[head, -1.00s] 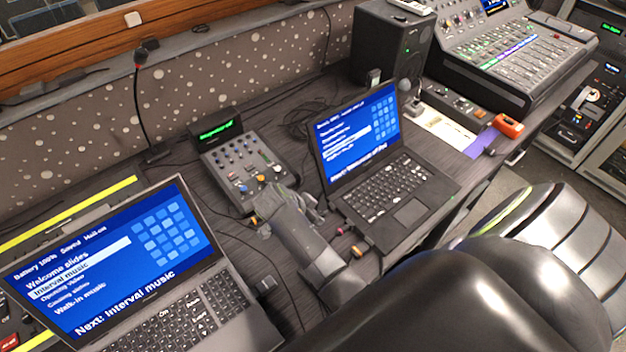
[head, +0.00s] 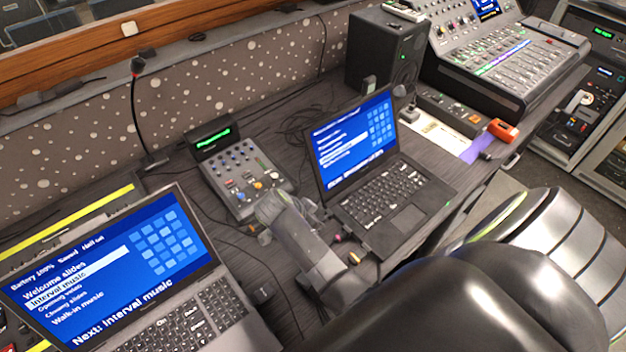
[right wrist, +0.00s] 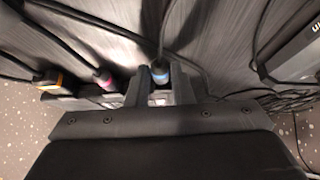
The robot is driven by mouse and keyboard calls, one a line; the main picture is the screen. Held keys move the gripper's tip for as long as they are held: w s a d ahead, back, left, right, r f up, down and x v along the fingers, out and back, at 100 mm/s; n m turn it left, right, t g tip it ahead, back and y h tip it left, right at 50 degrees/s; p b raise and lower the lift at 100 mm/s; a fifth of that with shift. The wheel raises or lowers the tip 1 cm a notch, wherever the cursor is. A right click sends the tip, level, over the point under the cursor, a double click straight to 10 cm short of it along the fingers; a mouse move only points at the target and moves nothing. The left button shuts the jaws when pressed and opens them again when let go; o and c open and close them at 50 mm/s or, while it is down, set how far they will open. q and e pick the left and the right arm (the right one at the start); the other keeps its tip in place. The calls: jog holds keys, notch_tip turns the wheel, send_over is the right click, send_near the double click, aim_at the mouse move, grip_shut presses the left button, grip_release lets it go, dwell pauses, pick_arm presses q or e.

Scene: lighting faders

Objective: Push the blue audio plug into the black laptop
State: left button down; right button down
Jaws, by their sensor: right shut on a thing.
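The black laptop (head: 398,200) stands open right of centre in the head view, its blue screen lit. My right gripper (head: 306,208) is close to its left side. In the right wrist view the right gripper (right wrist: 158,92) is shut on the blue audio plug (right wrist: 160,73), which sits between its two fingers with a black cable leading up and away. Whether the plug touches the laptop cannot be told. In the head view my gripper hides the blue plug. My left gripper is not in view.
A pink plug (right wrist: 103,79) and a yellow plug (right wrist: 48,79) lie beside the gripper, with loose cables around. A grey laptop (head: 110,270) stands at lower left, a small mixer (head: 240,178) behind my gripper. A speaker (head: 385,50) stands behind the black laptop.

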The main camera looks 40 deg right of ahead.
jog(key=shift+w+d+p, duration=0.1)
jog(key=shift+d+p, duration=0.3)
jog(key=shift+d, duration=0.25)
dwell(1.2)
jog(key=c, duration=1.2)
grip_release()
jog(key=shift+d, duration=0.1)
jog(key=shift+r, duration=0.15)
